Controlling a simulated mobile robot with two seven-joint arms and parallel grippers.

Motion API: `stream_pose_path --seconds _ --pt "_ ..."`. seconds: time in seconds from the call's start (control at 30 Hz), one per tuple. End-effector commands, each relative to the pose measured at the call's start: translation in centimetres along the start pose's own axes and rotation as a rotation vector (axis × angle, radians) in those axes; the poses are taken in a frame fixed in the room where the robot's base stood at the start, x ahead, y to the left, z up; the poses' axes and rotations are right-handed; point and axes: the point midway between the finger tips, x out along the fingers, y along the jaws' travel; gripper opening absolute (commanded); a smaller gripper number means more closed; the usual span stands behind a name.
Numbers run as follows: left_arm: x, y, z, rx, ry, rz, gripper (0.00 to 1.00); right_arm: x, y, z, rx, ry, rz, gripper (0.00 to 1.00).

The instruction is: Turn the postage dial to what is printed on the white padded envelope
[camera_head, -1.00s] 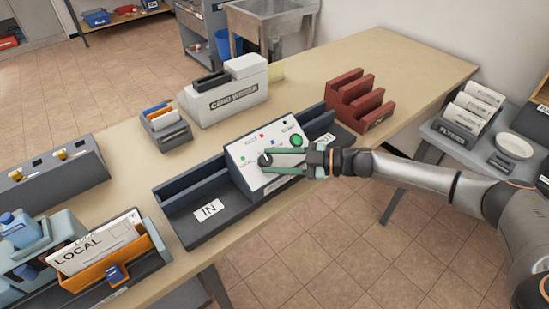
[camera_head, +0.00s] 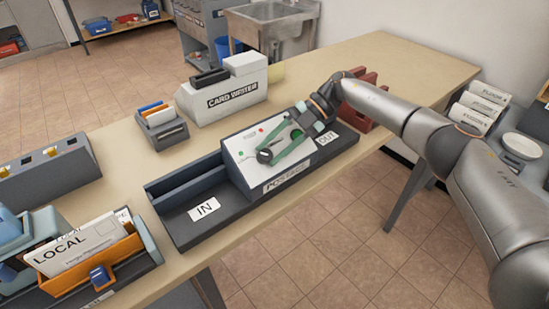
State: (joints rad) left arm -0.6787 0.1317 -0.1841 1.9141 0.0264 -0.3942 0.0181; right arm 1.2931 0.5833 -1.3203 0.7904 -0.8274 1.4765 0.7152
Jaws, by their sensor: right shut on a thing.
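The postage machine (camera_head: 245,172), with a sloped white panel and a "POSTAGE" label on its front, stands on the table between the IN and OUT trays. Its black dial (camera_head: 265,156) is at the panel's lower left. Small coloured marks and a green button (camera_head: 297,135) are on the panel, partly covered by my gripper; the print is too small to read. My right gripper (camera_head: 268,157) reaches down from the upper right, its green fingers shut on the dial. No white padded envelope can be made out for certain. My left gripper is not in view.
The IN tray (camera_head: 180,222) lies left of the machine. Behind are a card writer (camera_head: 232,95) and a small card box (camera_head: 163,132). A red rack (camera_head: 366,118) is partly behind my arm. An orange LOCAL bin (camera_head: 128,252) stands at lower left.

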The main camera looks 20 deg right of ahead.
Motion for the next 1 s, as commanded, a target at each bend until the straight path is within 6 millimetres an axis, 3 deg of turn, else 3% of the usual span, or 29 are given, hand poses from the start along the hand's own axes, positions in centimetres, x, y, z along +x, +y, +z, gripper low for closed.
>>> stream_pose_path --seconds 0.4,0.97,1.0 --pt "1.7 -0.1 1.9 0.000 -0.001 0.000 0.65 0.4 0.3 -0.1 -0.111 0.019 -0.158 0.00" --pt "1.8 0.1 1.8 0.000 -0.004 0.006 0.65 0.5 0.3 -0.2 -0.125 0.025 -0.183 0.00" --pt "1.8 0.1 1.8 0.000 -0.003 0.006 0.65 0.5 0.2 -0.2 -0.125 0.024 -0.183 0.48"
